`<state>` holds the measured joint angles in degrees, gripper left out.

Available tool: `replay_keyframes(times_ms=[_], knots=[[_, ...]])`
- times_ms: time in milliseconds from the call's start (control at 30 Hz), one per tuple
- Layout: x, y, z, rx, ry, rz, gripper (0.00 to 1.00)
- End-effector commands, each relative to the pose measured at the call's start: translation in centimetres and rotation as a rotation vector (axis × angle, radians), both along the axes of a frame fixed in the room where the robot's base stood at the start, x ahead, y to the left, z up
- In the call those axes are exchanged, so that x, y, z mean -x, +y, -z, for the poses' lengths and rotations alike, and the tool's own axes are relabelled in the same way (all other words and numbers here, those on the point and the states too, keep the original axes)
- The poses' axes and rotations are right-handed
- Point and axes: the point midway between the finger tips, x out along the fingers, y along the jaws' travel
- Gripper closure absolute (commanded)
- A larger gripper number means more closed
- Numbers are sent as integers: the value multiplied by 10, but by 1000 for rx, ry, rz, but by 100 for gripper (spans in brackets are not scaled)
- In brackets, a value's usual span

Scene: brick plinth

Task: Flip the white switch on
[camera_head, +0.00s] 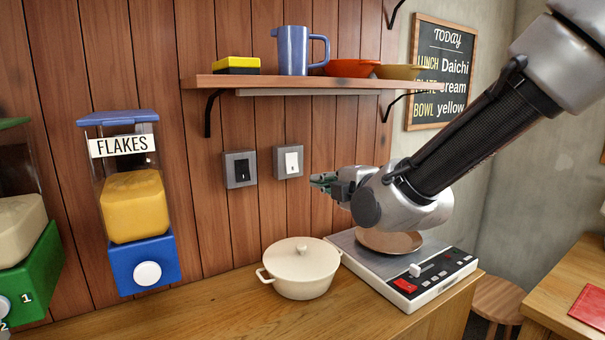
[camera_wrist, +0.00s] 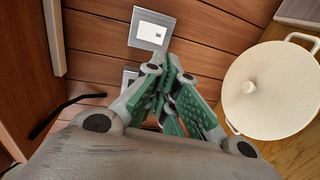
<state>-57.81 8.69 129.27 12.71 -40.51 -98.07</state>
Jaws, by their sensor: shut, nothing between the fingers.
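The white switch (camera_head: 291,161) is a white rocker on a grey wall plate, on the wood-plank wall below the shelf. In the wrist view the white switch (camera_wrist: 152,33) lies just beyond my fingertips. I cannot tell which way its rocker is tipped. My gripper (camera_head: 322,182) is shut and empty, with green-padded fingers. It is to the right of the white switch and slightly lower, apparently apart from it. The wrist view shows my gripper (camera_wrist: 169,66) with its fingertips together. A black switch (camera_head: 241,170) on a similar plate is to the left.
A lidded cream pot (camera_head: 301,268) and a cooker (camera_head: 407,284) with a pan stand on the counter below. A flakes dispenser (camera_head: 134,205) hangs at left.

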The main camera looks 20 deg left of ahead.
Motion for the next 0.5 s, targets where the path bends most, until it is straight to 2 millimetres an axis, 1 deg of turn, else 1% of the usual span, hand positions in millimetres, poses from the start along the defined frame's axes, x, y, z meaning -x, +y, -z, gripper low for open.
replay_keyframes(times_ms=[367,500], knots=[[-1,1,0,5,-7,-1,100],[-9,10,1,4,-8,0,100]])
